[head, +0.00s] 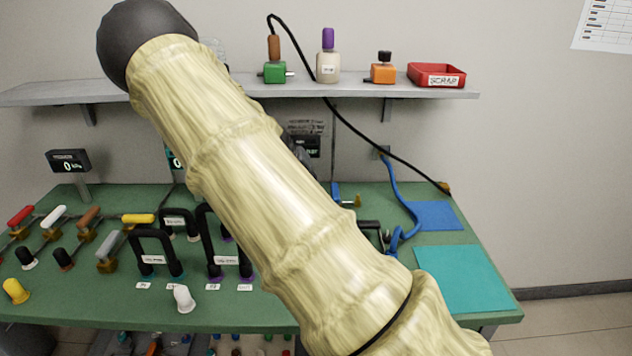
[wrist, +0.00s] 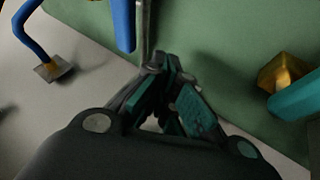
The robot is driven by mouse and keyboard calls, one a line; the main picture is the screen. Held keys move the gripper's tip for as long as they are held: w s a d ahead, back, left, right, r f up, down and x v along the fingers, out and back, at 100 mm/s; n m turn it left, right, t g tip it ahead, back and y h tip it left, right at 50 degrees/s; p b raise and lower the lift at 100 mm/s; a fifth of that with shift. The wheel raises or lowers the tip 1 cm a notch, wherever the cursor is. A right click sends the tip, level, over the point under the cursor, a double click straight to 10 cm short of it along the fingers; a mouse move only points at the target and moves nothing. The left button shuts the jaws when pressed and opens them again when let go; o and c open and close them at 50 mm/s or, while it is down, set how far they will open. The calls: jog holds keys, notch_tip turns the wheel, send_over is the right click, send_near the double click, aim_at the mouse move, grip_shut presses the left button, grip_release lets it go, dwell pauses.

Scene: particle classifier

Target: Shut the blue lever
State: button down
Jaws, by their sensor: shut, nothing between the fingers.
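In the wrist view a blue bar (wrist: 124,24), which looks like the blue lever's handle, enters from the top edge beside a thin grey rod. My gripper (wrist: 158,72) is shut and empty, with its fingertips just below the bar and rod; I cannot tell if they touch. In the head view a small blue lever (head: 336,192) with a brass part shows on the green bench, right of my arm. My arm hides much of the bench middle and most of my gripper there.
A teal handle (wrist: 297,98) with a brass fitting (wrist: 285,72) lies right of my gripper. A bent blue tube (wrist: 32,28) is at the left. Several coloured levers and black hoops crowd the bench's left side.

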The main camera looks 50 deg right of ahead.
jog(key=v, duration=0.8)
jog(key=shift+w+a+r+b, duration=0.15)
jog(key=shift+w+a+b, duration=0.2)
jog(key=shift+b, duration=0.05)
